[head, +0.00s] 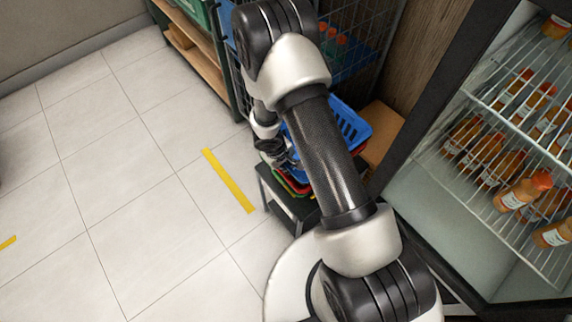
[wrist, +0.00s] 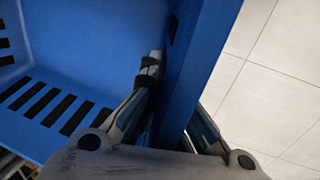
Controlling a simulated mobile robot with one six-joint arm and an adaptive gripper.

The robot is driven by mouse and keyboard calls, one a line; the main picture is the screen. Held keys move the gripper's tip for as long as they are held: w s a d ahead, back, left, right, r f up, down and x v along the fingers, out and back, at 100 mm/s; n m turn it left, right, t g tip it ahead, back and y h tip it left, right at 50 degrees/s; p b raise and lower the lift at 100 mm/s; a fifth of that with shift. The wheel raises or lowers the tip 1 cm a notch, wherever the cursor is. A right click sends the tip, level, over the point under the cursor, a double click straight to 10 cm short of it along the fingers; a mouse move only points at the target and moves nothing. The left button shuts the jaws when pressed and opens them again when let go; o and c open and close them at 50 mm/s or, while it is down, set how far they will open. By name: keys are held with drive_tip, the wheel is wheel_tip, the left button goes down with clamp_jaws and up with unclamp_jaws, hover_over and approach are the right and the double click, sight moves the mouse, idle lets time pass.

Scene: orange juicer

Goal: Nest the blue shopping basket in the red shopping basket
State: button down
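The blue shopping basket (head: 347,124) is in the head view behind my arm, over a stack on a low dark stand. Its slotted wall and inside fill the left of the wrist view (wrist: 75,50). The red shopping basket (head: 297,187) shows only as a thin edge below the blue one. My arm hides most of both, so I cannot tell whether they touch. My gripper (wrist: 172,90) has one finger inside and one outside the blue basket's side wall and is shut on it. In the head view the gripper is partly hidden beside the stack.
A green edge (head: 279,178) shows by the red one. The dark stand (head: 296,207) is close to my arm. A glass-front fridge with bottles (head: 525,190) stands at the right, a wire rack (head: 350,45) and shelf behind.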

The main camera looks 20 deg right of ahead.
idle(0.3)
drive_tip(key=c, duration=1.7)
unclamp_jaws()
drive_tip(key=shift+s, duration=0.1)
drive_tip(key=v, duration=1.2)
drive_tip(key=shift+r, duration=0.1)
